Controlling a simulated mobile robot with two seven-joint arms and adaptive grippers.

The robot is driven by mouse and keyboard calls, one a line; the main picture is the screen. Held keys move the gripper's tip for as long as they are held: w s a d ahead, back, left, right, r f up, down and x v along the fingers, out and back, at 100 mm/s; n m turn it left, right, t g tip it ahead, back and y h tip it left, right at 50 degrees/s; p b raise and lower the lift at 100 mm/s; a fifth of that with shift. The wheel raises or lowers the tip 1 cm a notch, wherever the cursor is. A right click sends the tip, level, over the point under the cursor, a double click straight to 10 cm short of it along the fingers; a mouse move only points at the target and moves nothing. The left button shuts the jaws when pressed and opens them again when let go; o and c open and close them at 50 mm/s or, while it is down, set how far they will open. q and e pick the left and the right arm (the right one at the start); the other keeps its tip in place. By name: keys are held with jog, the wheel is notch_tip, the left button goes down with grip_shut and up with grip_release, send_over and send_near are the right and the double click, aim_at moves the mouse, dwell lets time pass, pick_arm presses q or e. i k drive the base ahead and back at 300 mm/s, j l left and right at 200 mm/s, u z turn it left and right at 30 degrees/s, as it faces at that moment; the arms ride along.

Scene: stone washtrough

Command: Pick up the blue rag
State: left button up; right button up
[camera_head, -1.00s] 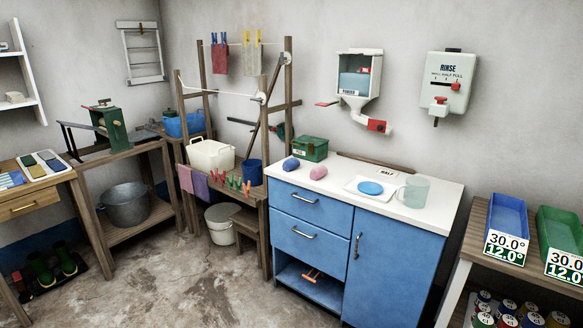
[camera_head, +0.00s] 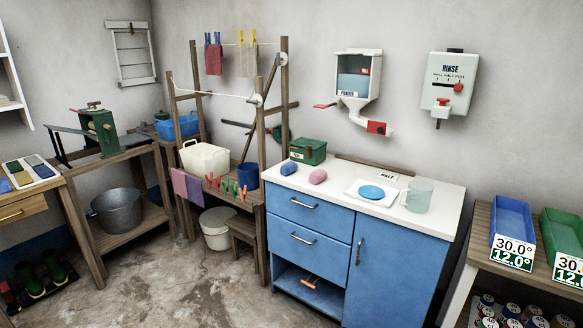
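A small crumpled blue bundle (camera_head: 289,168), which looks like the blue rag, lies on the left end of the white countertop (camera_head: 345,208). A similar pink bundle (camera_head: 317,176) lies just to its right, apart from it. A green box (camera_head: 308,151) stands close behind the blue bundle. Neither of my grippers is in view.
A white board with a blue disc (camera_head: 372,192) and a clear mug (camera_head: 418,195) stand further right on the blue cabinet (camera_head: 308,212). A wooden stool (camera_head: 245,240) and drying rack stand left of the cabinet. A side table (camera_head: 475,235) holds trays at right. Floor (camera_head: 170,285) in front is open.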

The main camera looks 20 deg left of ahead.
aim_at(289, 168)
jog(key=i+j+z, duration=0.1)
jog(key=j, duration=0.35)
jog(key=i+j+z, duration=0.15)
jog(key=j, duration=0.3)
jog(key=i+j+z, duration=0.1)
jog(key=i+j, duration=0.2)
jog(key=j, duration=0.2)
jog(key=i+j+z, duration=0.1)
jog(key=j, duration=0.4)
jog(key=i+j+z, duration=0.15)
jog(key=j, duration=0.35)
jog(key=i+j+z, duration=0.1)
jog(key=j, duration=0.4)
